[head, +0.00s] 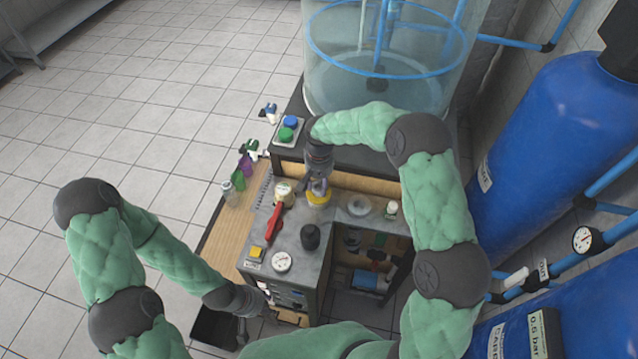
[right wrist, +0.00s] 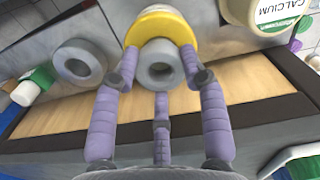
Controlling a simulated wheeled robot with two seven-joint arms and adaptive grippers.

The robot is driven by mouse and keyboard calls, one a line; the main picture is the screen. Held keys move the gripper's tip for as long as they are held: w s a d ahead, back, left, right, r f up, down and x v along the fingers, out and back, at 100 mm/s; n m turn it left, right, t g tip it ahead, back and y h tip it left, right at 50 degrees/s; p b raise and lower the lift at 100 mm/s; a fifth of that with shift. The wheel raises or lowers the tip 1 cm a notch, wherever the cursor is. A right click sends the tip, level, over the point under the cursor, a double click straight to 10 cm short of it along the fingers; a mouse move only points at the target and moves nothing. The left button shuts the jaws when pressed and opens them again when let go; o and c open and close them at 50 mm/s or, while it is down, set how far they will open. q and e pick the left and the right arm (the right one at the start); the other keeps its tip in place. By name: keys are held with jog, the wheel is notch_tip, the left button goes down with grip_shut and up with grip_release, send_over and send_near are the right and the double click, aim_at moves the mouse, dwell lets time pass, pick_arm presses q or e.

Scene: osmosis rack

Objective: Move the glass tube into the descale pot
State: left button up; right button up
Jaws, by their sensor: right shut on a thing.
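I cannot tell how far the tube is inside the pot. My left gripper (head: 243,318) hangs low at the front left of the bench, too small and dark to read its fingers.
A calcium jar (head: 284,191) stands left of the pot, and a grey ring holder (head: 358,206) and a white bottle (head: 392,208) to its right. A large clear tank (head: 390,65) stands behind.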

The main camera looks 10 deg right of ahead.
jog(key=shift+f+b, duration=0.4)
jog(key=shift+f, duration=0.2)
jog(key=o, duration=0.9)
jog(key=shift+o, duration=0.4)
jog(key=o, duration=0.4)
jog(key=shift+c, duration=0.2)
jog(key=shift+r, duration=0.1)
notch_tip(320, 180, up, 8)
jog(key=p, duration=0.4)
